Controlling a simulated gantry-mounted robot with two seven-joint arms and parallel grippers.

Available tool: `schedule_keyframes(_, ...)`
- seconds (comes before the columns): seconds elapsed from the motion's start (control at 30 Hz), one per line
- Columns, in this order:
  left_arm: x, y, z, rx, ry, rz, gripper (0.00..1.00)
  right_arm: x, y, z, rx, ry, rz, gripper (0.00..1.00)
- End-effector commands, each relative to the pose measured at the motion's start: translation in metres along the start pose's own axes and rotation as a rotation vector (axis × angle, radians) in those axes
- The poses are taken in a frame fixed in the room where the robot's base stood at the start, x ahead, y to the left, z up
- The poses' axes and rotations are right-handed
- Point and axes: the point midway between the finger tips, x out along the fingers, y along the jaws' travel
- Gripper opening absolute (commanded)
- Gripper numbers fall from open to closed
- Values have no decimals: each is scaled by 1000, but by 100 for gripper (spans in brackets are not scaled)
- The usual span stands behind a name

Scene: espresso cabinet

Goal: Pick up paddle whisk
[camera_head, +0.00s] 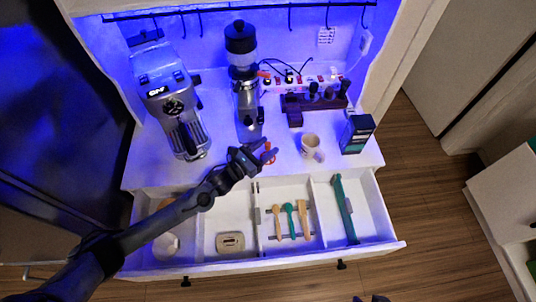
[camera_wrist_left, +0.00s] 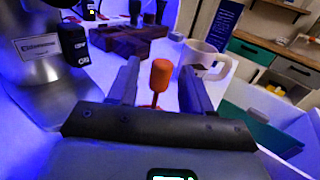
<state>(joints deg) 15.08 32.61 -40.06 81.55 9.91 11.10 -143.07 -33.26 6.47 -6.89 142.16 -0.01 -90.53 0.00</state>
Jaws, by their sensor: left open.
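A small tool with an orange-red handle (camera_head: 269,157), which I take for the paddle whisk, stands upright near the front edge of the white counter. In the left wrist view its orange handle (camera_wrist_left: 161,75) shows between my two fingers, with a gap on both sides. My left gripper (camera_head: 262,150) is open and empty around or just behind it; it also shows in the left wrist view (camera_wrist_left: 160,88). The tool's lower end is hidden behind my gripper body. My right gripper is not in view.
A white mug (camera_head: 311,146) stands to the right, a grinder (camera_head: 247,95) behind, an espresso machine (camera_head: 172,100) at left and a dark box (camera_head: 357,134) at right. Below, the open drawer (camera_head: 300,258) holds several utensils.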

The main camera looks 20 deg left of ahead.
Motion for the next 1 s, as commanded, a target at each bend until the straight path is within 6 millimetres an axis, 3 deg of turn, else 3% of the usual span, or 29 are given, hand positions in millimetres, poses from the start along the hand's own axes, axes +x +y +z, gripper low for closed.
schedule_keyframes(0.1,9,0,0,-1,0,-1,50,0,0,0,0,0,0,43)
schedule_keyframes(0.37,11,0,-1,0,1,-1,50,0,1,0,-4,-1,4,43)
schedule_keyframes(0.7,11,0,-1,0,1,-1,1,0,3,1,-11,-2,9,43)
schedule_keyframes(1.0,11,0,-1,0,1,0,0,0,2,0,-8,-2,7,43)
